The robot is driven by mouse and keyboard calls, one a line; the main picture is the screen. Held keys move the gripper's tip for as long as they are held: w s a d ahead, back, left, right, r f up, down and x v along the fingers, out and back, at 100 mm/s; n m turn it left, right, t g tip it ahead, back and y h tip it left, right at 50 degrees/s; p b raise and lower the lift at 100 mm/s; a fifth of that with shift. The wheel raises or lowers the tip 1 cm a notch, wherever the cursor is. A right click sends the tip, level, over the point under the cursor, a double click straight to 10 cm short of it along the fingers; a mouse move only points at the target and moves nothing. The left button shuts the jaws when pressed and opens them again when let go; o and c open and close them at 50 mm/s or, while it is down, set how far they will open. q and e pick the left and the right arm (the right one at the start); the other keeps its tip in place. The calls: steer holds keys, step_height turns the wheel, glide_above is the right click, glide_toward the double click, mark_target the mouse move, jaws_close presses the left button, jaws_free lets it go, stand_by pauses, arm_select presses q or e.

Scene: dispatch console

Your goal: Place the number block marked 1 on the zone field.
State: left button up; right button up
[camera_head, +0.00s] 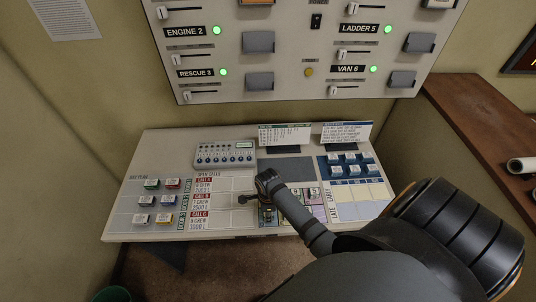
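My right gripper (257,195) is low over the middle of the white console desk (225,234), and its arm comes in from the lower right. Whether its fingers are open or shut, or hold anything, I cannot tell. Several small blue blocks with pale labels (350,170) stand in rows on a blue panel at the desk's right; their marks are too small to read. A printed grid headed open calls (235,184) lies left of my gripper. I cannot identify the block marked 1 or the zone field; my gripper and arm hide part of the desk. My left gripper is not in view.
Several coloured blocks (152,184) stand at the desk's left. A grey keypad box (225,153) and two upright cards (345,132) stand along the back. A wall panel (310,50) with sliders and green lights rises behind. A brown shelf (470,130) is at right.

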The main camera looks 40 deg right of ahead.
steer(key=shift+f, duration=0.15)
steer(key=o, duration=1)
step_height(320, 180, up, 12)
steer(key=b, duration=0.2)
steer(key=shift+b, duration=0.35)
